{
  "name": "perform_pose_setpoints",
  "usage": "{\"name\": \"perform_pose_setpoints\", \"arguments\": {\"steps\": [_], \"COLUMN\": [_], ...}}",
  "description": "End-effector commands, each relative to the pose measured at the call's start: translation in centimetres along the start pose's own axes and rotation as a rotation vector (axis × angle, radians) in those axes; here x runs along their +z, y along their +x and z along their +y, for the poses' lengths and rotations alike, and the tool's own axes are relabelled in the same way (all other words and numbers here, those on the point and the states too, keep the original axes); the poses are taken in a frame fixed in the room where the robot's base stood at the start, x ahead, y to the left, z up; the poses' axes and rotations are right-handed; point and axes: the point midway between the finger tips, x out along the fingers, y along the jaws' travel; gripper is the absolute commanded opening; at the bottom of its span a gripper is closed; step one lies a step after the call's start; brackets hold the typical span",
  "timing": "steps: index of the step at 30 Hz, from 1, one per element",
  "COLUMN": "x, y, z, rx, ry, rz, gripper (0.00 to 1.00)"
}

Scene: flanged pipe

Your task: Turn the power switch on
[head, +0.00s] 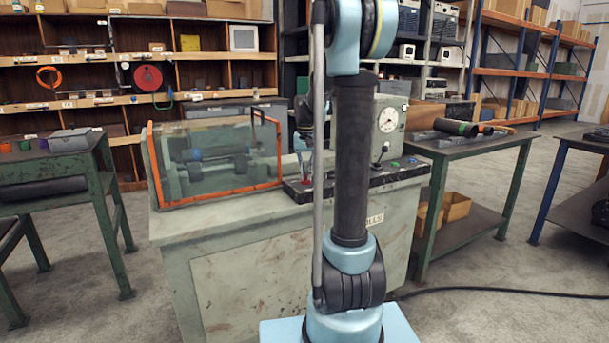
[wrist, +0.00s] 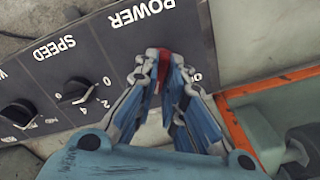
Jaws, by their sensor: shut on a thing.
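The power switch (wrist: 163,68) is a red lever on the dark control panel (wrist: 205,45), below the upside-down word POWER in the wrist view. My gripper (wrist: 159,56) is at the panel with its fingertips closed around the red switch. The fingers hide most of the switch, and I cannot tell which position it is in. In the head view the panel (head: 400,173) runs along the top of the grey machine (head: 270,255), and my gripper (head: 305,172) is at its left end, partly behind my arm.
A SPEED knob (wrist: 76,92) and another black knob (wrist: 18,112) sit left of the switch in the wrist view. An orange-framed clear guard (head: 215,165) stands left of the panel. A gauge (head: 388,120) rises behind it. Green-legged tables stand on both sides.

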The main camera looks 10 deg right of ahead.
Motion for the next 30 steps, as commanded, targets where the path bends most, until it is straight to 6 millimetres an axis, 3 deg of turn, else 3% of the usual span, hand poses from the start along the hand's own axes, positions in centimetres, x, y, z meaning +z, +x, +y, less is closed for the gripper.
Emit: {"name": "perform_pose_setpoints", "arguments": {"steps": [12, 30], "x": [0.01, 0.02], "y": [-0.02, -0.01], "z": [-0.01, -0.04], "rx": [0.000, -0.001], "ry": [0.210, 0.246], "rz": [0.000, 0.000], "gripper": [0.00, 0.00]}}
